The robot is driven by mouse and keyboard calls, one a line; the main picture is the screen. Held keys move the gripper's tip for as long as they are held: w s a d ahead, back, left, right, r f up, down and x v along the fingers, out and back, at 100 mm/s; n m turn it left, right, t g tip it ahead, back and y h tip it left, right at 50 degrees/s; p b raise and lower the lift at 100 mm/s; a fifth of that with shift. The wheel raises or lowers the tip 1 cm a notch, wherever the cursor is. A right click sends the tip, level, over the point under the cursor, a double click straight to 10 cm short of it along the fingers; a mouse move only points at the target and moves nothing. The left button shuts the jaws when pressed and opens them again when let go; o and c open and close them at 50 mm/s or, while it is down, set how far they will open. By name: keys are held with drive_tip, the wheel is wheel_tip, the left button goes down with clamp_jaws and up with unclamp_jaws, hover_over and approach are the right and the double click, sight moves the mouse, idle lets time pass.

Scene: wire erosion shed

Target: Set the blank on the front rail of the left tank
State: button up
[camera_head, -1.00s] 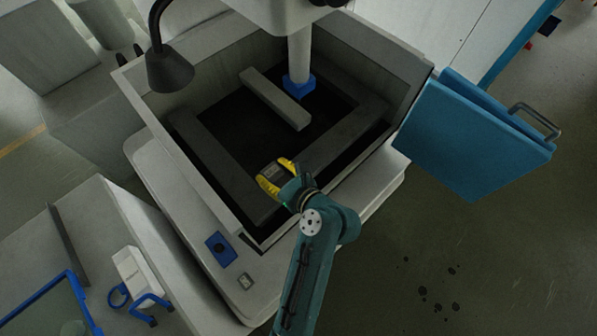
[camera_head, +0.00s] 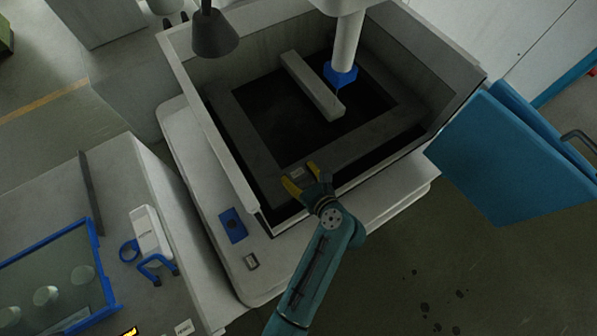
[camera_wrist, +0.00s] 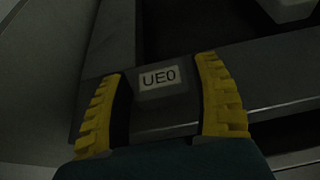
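My gripper (camera_head: 301,177) is at the near front corner of the left tank (camera_head: 235,165), low over its grey front rail (camera_head: 365,140). In the wrist view its two yellow fingers (camera_wrist: 160,105) stand apart. Between them is a dark grey surface with a pale label (camera_wrist: 160,78) reading "UE0". This looks like the top of the blank (camera_wrist: 165,112), lying on the rail, but its outline blends with the rail. Whether the fingers touch the blank's sides is hard to see.
A light grey bar (camera_head: 313,85) lies inside the tank, beside the white column with a blue tip (camera_head: 341,74). A lamp (camera_head: 214,35) hangs over the back left wall. A blue door (camera_head: 510,160) stands open at right. A bench (camera_head: 120,180) is at left.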

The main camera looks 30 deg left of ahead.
drive_tip(key=shift+o, duration=0.7)
drive_tip(key=shift+r, duration=0.1)
drive_tip(key=shift+d+r, duration=0.1)
drive_tip(key=shift+r, duration=0.05)
drive_tip(key=p+v, duration=0.1)
drive_tip(key=v, duration=1.1)
drive_tip(key=w+d+r+n+t+h, duration=0.3)
drive_tip(key=w+r+n, duration=0.25)
drive_tip(key=r, duration=0.45)
drive_tip(key=w+d+r+n+t+h, duration=0.2)
drive_tip(key=w+d+r+n+t, duration=0.15)
drive_tip(key=r+n, duration=0.45)
drive_tip(key=s+d+r+n+t+h, duration=0.2)
drive_tip(key=s+r+n+t, duration=0.1)
drive_tip(key=r, duration=0.6)
drive_tip(key=s+d+r+n+t+h, duration=0.2)
drive_tip(key=s+r+n+t+h, duration=0.1)
drive_tip(key=r, duration=0.6)
drive_tip(key=s+d+r+n+t+h, duration=0.2)
drive_tip(key=s+r+n+t, duration=0.1)
drive_tip(key=r, duration=0.7)
drive_tip(key=shift+d+n+h, duration=0.2)
drive_tip(key=shift+n+h, duration=0.1)
drive_tip(key=shift+n, duration=0.25)
